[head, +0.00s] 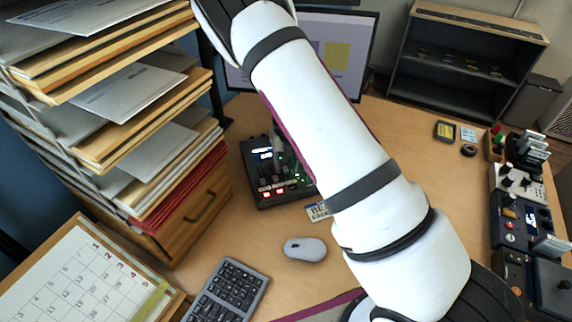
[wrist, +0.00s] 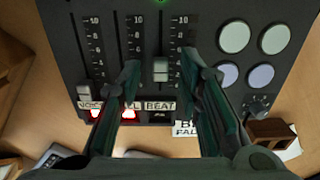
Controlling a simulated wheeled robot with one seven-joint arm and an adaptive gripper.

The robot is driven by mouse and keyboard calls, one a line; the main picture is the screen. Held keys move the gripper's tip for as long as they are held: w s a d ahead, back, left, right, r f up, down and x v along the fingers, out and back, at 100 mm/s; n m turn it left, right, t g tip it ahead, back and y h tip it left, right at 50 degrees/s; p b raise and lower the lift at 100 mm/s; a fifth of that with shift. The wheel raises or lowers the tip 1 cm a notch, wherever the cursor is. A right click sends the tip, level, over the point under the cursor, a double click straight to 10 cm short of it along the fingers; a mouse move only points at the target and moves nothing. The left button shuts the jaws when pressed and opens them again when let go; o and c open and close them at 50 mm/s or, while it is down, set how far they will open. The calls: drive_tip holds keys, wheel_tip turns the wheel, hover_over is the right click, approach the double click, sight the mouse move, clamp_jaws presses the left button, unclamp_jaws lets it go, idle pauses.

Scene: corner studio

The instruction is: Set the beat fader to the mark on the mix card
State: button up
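The dark mixer (head: 262,192) stands on the desk beside the shelf of papers; its face fills much of the wrist view (wrist: 205,15). The beat fader's grey knob (wrist: 160,69) sits partway along its slot, above the BEAT label (wrist: 160,106) and near the scale's lower numbers. My gripper (wrist: 161,66) is open, with one dark finger on each side of that knob; contact cannot be told. A small card (head: 317,211) starting "BE" lies by the mixer, partly covered by my arm. A card edge (wrist: 186,131) shows behind the right finger; its mark is unreadable.
The voice fader knob (wrist: 84,90) is low at the left; the middle fader's knob is hidden by the left finger. Round pads (wrist: 235,37) lie right of the beat fader. A mouse (head: 305,249) and keyboard (head: 228,292) lie in front of the mixer.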

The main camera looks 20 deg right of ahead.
drive_tip(key=shift+f, duration=0.2)
clamp_jaws()
drive_tip(key=shift+w+b, duration=0.75)
drive_tip(key=shift+w, duration=0.5)
drive_tip(key=shift+s, duration=0.1)
unclamp_jaws()
